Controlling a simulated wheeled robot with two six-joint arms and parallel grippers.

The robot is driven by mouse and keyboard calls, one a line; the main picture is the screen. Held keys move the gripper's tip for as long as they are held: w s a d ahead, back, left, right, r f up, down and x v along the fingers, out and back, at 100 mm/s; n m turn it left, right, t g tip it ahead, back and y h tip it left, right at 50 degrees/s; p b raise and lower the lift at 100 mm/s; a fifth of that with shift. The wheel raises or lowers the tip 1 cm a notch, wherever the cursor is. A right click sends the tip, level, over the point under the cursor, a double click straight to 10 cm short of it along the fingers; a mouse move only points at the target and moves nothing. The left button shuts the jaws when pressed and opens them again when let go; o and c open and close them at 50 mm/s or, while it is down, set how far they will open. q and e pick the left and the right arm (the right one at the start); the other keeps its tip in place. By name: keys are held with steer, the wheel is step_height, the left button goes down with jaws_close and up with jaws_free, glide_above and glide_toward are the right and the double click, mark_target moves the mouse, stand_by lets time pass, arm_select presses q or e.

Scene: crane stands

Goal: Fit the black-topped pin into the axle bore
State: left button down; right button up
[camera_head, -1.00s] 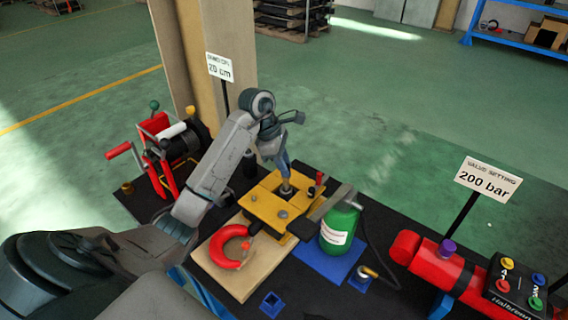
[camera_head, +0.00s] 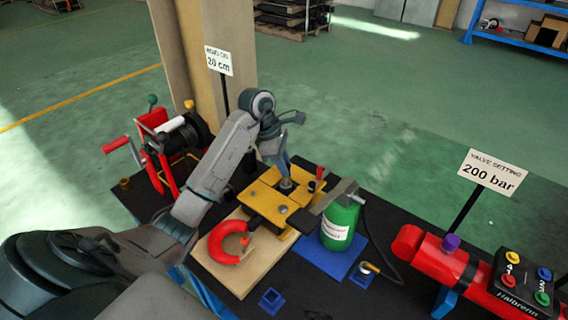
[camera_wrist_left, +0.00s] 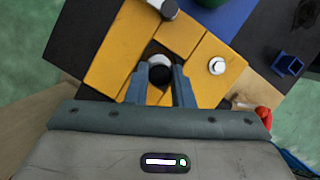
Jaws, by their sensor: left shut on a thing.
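My left gripper (camera_head: 285,178) points down over the yellow plate assembly (camera_head: 262,203). In the left wrist view, the two fingers (camera_wrist_left: 160,78) are shut on the black-topped pin (camera_wrist_left: 159,73), whose round black top shows between them. A silver round part (camera_wrist_left: 160,60) shows just beyond the black top, at the dark opening in the yellow plates (camera_wrist_left: 113,62). The fingers hide the pin's lower part, and I cannot tell whether it has entered the bore. My right gripper is not in view.
A red shackle (camera_head: 226,243) lies on the wooden board (camera_head: 250,268) in front of the plates. A green bottle (camera_head: 340,224) on a blue base stands close on the right. A red winch (camera_head: 163,150) is at the left, and a red cylinder (camera_head: 440,260) at the right.

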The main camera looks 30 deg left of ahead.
arm_select(q)
steer(key=shift+f+b, duration=1.1)
steer(key=shift+f, duration=0.15)
steer(key=shift+f+b, duration=0.45)
steer(key=c, duration=1.2)
jaws_free()
steer(key=shift+r, duration=0.15)
steer(key=shift+p+v, duration=0.7)
steer(key=shift+v, duration=0.65)
steer(key=shift+p+v, duration=0.4)
steer(key=shift+v, duration=0.65)
